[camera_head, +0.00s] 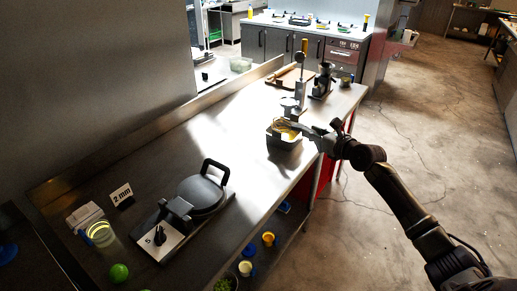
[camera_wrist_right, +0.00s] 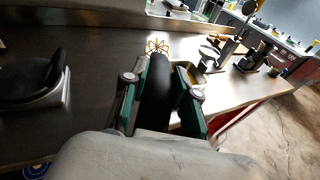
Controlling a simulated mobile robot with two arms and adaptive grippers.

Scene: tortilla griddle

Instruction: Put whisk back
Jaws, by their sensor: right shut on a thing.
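The whisk has a thick black handle (camera_wrist_right: 156,85) and yellow wire loops (camera_wrist_right: 157,47). My right gripper (camera_wrist_right: 160,100) is shut on the handle, with a green-padded finger on each side of it. The wires point away from the gripper. In the head view my right gripper (camera_head: 318,136) reaches in from the right over the table's right edge. The yellow wires (camera_head: 284,127) show there at a grey metal container (camera_head: 285,143). I cannot tell whether they are inside it or above it. My left gripper is out of view.
A black round griddle press (camera_head: 203,194) stands at the front left of the steel table (camera_head: 150,165). A stand with a tall upright handle (camera_head: 301,85) and a dark grinder-like device (camera_head: 323,82) stand behind the container. A green ball (camera_head: 119,273) lies at the near edge.

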